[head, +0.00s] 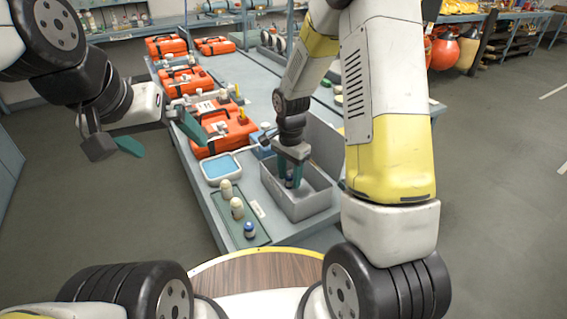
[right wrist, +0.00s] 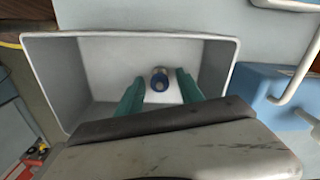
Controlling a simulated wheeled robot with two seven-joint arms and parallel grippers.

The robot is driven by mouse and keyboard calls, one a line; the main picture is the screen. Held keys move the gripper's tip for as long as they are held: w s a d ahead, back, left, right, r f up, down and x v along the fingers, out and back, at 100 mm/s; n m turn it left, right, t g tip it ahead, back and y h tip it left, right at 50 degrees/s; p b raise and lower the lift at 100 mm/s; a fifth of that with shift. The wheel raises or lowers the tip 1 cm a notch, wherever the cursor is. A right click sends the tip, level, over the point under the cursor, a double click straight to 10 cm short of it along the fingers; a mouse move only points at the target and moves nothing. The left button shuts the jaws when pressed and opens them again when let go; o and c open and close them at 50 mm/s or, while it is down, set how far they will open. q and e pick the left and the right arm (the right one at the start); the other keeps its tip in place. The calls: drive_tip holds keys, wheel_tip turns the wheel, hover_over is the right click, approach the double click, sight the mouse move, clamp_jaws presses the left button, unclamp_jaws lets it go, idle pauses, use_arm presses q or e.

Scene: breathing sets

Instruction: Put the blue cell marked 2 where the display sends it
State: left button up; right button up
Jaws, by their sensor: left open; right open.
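A blue-topped cell (right wrist: 160,79) stands in the grey bin (right wrist: 68,85), and its dark blue also shows in the head view (head: 289,183). My right gripper (head: 290,176) reaches down into the bin. Its open green fingers are on either side of that cell, with gaps visible in the right wrist view. Another blue cell (head: 249,230) stands on the green mat (head: 262,240) with two cream-coloured cells (head: 226,190). No number is readable on either blue cell. My left gripper (head: 160,138) is open and empty, left of the orange cases. No display text is readable.
Orange cases (head: 222,135) line the table's left side. A white-rimmed tray-like thing with a light blue face (head: 222,168) lies behind the mat. A blue box (right wrist: 265,95) with a pale handle stands beside the bin. The bin's walls surround my right fingers.

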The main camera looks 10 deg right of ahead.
sight(290, 174)
wheel_tip(290, 174, up, 11)
drive_tip(key=s+d+r+n+t+y, duration=0.1)
drive_tip(key=s+r+n+t, duration=0.2)
drive_tip(key=s+r+n, duration=0.2)
drive_tip(key=s+d+r+n+t+y, duration=0.1)
drive_tip(key=s+d+r+n+t, duration=0.1)
drive_tip(key=s+r+n, duration=0.4)
drive_tip(key=s+r+t, duration=0.1)
drive_tip(key=s+r, duration=0.4)
drive_tip(key=s, duration=0.3)
drive_tip(key=shift+s+d+r, duration=0.15)
drive_tip(key=shift+d+r, duration=0.05)
drive_tip(key=shift+d, duration=0.05)
